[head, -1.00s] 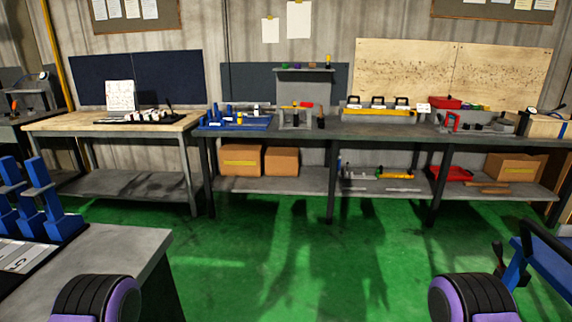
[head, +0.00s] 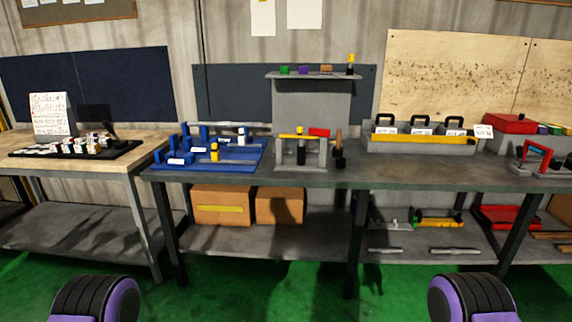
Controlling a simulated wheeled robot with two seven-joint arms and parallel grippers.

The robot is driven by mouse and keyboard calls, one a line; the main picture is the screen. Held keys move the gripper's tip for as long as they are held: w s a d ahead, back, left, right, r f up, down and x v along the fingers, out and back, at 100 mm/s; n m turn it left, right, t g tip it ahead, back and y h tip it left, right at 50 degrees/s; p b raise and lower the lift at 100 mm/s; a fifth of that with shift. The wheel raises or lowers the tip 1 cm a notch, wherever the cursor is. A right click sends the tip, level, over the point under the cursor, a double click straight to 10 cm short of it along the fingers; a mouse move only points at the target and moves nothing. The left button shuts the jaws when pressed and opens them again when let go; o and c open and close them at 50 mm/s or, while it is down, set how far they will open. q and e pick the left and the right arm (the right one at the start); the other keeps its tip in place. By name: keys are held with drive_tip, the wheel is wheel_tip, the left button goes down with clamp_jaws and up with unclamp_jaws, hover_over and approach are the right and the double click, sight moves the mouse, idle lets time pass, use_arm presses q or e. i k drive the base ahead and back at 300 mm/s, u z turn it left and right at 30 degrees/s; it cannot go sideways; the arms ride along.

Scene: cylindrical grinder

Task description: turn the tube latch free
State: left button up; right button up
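I cannot make out a tube latch for certain at this distance. A grey stand (head: 309,110) with a top shelf is on the long bench in the middle. Small yellow, black and red parts are at its front. A blue fixture tray (head: 240,159) with upright blue blocks and pale cylindrical parts lies to its left. A grey rack (head: 433,141) with black handles and a yellow front bar is to its right. My two purple and black arm parts show at the bottom edge. Neither gripper is in view.
The long grey bench (head: 405,179) spans the view, with clear surface along its front. A wooden table (head: 85,160) with a black tray and a white card stands left. Cardboard boxes (head: 221,206) are on the lower shelf. A red case (head: 512,124) is right. Green floor lies before the bench.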

sight(312, 130)
drive_tip(key=i, duration=0.85)
drive_tip(key=u, duration=2.55)
drive_tip(key=i, duration=0.15)
drive_tip(key=z, duration=2.7)
